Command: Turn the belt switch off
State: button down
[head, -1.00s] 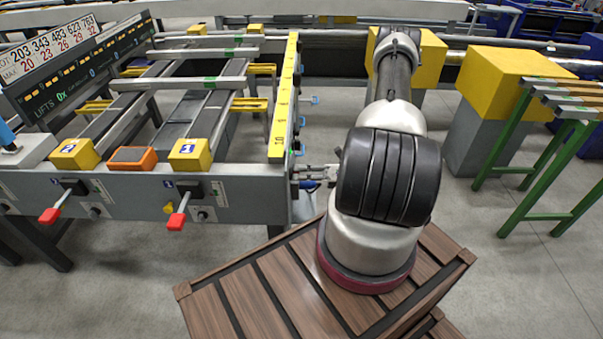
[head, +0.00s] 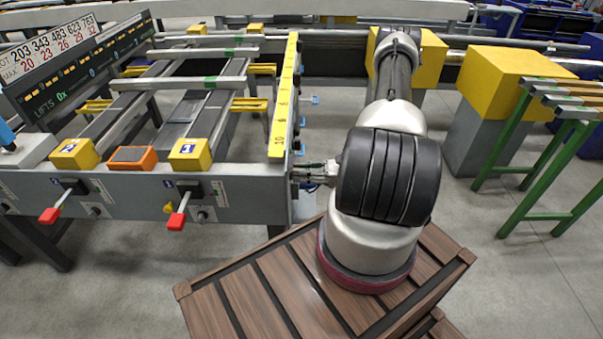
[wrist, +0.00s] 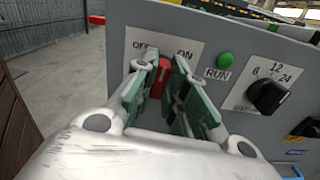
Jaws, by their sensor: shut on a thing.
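The belt switch (wrist: 160,82) is a red handle on a white plate marked OFF at left and ON at right, in the wrist view. My gripper (wrist: 165,68) has its green-padded fingers on either side of the red handle and is shut on it. The handle stands between the two labels; its lower part and pivot are partly hidden by the fingers, so its exact setting is unclear. In the head view my gripper (head: 312,173) is at the right end of the grey table frame (head: 245,195), and the switch is hidden there.
Right of the switch are a green RUN lamp (wrist: 224,59) and a black dial (wrist: 267,97). Red-tipped levers (head: 176,221) stick out from the table's front. A yellow scale (head: 284,100) runs along its right edge. A green stand (head: 540,150) is at right.

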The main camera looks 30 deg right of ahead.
jog(key=shift+s+f+n, duration=0.1)
jog(key=shift+n, duration=4.8)
jog(key=c, duration=1.5)
grip_release()
jog(key=shift+o, duration=0.2)
jog(key=v, duration=1.2)
